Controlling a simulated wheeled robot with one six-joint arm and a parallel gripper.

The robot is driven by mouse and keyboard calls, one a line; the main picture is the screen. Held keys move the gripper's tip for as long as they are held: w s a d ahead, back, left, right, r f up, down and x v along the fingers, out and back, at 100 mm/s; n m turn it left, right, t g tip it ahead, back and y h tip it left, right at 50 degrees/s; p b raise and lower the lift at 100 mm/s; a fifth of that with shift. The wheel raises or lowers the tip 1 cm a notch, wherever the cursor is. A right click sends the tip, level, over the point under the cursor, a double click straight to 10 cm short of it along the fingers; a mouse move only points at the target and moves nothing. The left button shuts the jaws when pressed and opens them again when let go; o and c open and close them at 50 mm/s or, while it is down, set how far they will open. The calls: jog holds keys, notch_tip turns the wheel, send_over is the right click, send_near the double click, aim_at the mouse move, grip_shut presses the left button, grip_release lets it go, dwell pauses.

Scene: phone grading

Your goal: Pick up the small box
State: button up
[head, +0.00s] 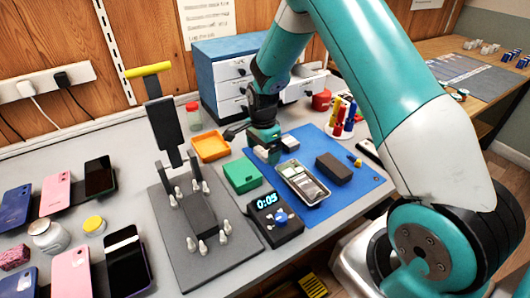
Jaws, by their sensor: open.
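My gripper (266,154) points down over the back left part of the blue mat (342,193), with its jaws apart. Nothing shows between them. A small grey-white box (290,142) lies on the mat just right of the gripper, and the gripper partly hides the space beside it. A green box (242,175) lies left of and in front of the gripper. A dark brown block (333,168) lies further right on the mat. I cannot tell for certain which of these is the small box, or whether the gripper touches any.
A silver tray with phone parts (303,185) lies in front of the gripper. A timer (275,218), an orange tray (210,147) and a clamp fixture (200,218) stand nearby. Drawers (224,75) stand behind. Upright coloured tools (344,116) stand right. Phones (127,262) fill the left.

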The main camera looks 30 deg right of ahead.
jog(key=shift+f, duration=0.2)
jog(key=c, duration=1)
jog(key=shift+r, duration=0.15)
